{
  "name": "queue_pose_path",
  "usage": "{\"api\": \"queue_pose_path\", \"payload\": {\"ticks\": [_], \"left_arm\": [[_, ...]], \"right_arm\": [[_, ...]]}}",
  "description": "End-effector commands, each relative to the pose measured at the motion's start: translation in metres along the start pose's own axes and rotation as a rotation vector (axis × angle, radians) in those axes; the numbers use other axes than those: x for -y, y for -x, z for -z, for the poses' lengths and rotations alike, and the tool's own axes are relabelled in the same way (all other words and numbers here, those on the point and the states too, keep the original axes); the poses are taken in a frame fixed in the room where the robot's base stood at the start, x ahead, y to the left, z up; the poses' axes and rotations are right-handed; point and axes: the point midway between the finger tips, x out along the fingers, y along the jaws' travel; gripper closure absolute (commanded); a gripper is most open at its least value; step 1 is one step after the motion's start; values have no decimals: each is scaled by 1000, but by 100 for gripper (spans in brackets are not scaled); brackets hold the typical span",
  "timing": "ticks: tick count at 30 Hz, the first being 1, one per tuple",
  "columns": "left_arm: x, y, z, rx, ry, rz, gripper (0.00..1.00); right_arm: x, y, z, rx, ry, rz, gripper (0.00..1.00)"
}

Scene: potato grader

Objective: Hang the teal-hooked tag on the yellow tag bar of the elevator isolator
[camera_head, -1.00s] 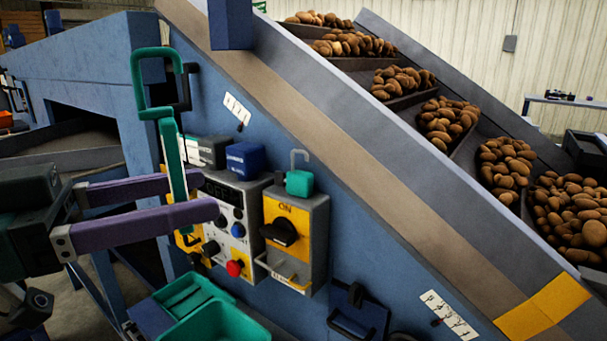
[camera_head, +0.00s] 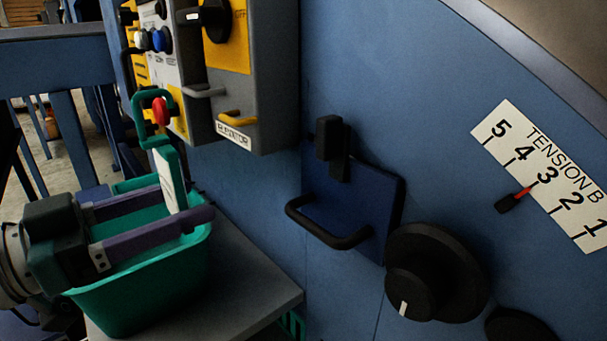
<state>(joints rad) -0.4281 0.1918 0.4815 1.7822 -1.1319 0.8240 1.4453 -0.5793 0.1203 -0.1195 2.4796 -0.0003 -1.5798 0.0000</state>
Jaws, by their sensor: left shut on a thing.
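The elevator isolator is a grey box with a yellow plate and an ELEVATOR label (camera_head: 233,134), at the upper left of centre. Its yellow tag bar (camera_head: 238,119) sticks out low on the front, and I see nothing hanging on it. My left gripper (camera_head: 190,203), with purple fingers, is shut on the teal-hooked tag (camera_head: 171,181). The tag is upright, its pale face partly hidden by the near finger. Its teal hook (camera_head: 153,112) rises above the fingers, left of and apart from the bar, overlapping the red button in the picture. My right gripper is not in view.
A teal bin (camera_head: 150,307) stands on a grey shelf (camera_head: 250,262) below my left gripper. A black-handled blue panel (camera_head: 375,205), a black handwheel (camera_head: 458,270) and a tension scale (camera_head: 545,165) occupy the right.

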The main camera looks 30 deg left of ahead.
Motion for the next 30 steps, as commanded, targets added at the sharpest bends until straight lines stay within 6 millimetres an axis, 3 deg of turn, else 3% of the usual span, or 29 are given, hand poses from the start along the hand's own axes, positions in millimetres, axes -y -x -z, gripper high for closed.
{"api": "queue_pose_path", "payload": {"ticks": [1, 8, 30], "left_arm": [[1, 0, -10, 0, 0, 5, 80], [2, -5, -13, -2, 0, 10, 80], [2, -68, -13, -3, 0, 9, 80]], "right_arm": [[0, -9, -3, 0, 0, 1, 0], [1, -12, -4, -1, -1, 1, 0], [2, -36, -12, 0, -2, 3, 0]]}}
